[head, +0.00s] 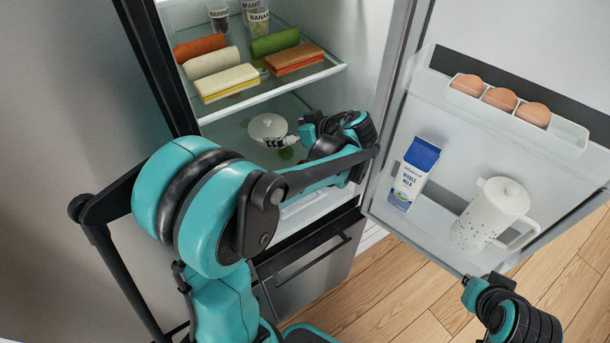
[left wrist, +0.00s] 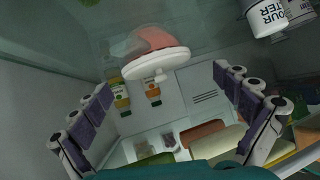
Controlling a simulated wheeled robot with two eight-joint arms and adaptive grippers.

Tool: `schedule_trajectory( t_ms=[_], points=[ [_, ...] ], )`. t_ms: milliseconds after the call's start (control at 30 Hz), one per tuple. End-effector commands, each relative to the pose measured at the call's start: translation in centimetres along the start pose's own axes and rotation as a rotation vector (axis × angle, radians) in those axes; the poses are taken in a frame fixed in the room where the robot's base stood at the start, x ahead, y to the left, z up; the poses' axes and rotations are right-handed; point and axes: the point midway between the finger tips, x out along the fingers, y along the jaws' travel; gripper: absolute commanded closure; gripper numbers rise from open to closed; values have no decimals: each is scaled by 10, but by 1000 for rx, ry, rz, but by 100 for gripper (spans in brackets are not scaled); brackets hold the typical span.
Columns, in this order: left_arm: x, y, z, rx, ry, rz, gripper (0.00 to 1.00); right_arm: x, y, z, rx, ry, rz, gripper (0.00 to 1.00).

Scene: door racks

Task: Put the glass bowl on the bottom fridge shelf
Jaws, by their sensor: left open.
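The glass bowl (head: 267,127) has a white lid with a knob and stands on the lower glass shelf (head: 228,133) inside the open fridge. In the left wrist view, which looks upside down, the bowl (left wrist: 155,50) shows reddish contents above its white lid. My left gripper (head: 285,142) reaches into the fridge beside the bowl. In the wrist view its fingers (left wrist: 165,95) are spread wide, with the bowl beyond and between the tips, apparently untouched. My right gripper (head: 478,285) is by the door's lower edge; its fingers are unclear.
The shelf above holds rolls and sandwich-like blocks (head: 228,82). The open door (head: 450,130) carries eggs (head: 500,98), a milk carton (head: 414,174) and a white pitcher (head: 490,215). Bottles (left wrist: 118,95) and a white-labelled jar (left wrist: 266,17) stand near the bowl.

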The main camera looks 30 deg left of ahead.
Motion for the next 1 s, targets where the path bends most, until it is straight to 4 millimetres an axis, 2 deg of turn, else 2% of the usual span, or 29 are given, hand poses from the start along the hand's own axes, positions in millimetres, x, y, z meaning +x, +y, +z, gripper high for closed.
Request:
schedule_trajectory(
  t_ms=[33, 233, 400, 500, 700, 1000],
  points=[
    [-8, -13, 7, 77, -58, 49, 0, 0, 0, 0, 0, 0, 0, 100],
    [-54, -51, 61, 433, -265, 365, 0, 0, 0, 0, 0, 0, 0, 100],
    [-101, -77, 111, 652, -318, 681, 0, 0, 0, 0, 0, 0, 0, 100],
    [-125, -87, 134, 731, -303, 838, 0, 0, 0, 0, 0, 0, 0, 100],
    [-150, -96, 157, 799, -253, 1010, 0, 0, 0, 0, 0, 0, 0, 100],
    [-153, -97, 159, 810, -242, 1035, 0, 0, 0, 0, 0, 0, 0, 100]
  ],
)
